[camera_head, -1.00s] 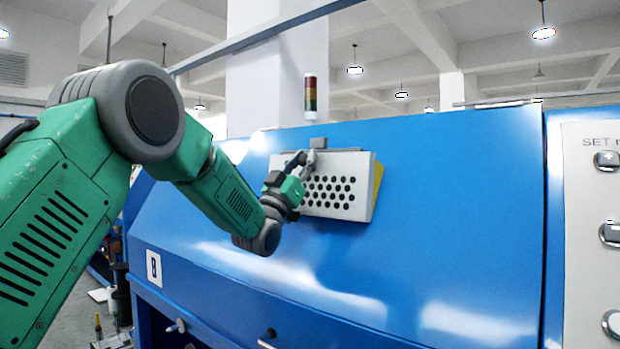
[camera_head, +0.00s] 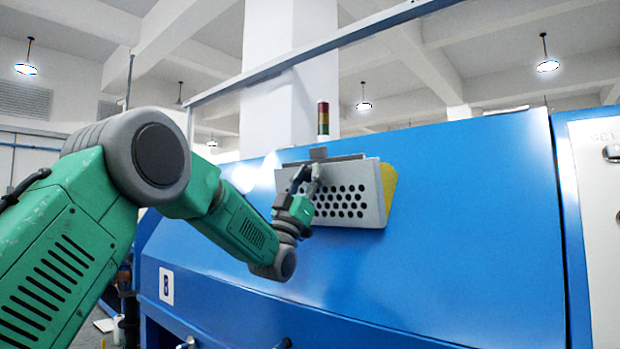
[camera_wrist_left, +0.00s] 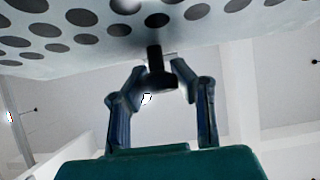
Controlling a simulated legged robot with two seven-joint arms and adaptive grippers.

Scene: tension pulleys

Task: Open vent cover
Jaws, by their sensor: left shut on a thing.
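The vent cover (camera_head: 362,218) is a light grey panel with rows of round holes on the sloping blue machine front. It stands tilted out from the machine, and a yellow face (camera_head: 389,188) shows at its right side. My left gripper (camera_head: 307,178) is at the cover's upper left part. In the wrist view the left gripper (camera_wrist_left: 160,76) is shut on a small black handle (camera_wrist_left: 155,58), just beside the holed panel (camera_wrist_left: 85,38). The handle is hidden behind the fingers in the head view. My right gripper is not in view.
The blue machine (camera_head: 470,210) fills the middle and right, with a white control panel (camera_head: 597,190) at the far right. A red, yellow and green signal light (camera_head: 323,118) stands behind. Open air lies in front of the cover.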

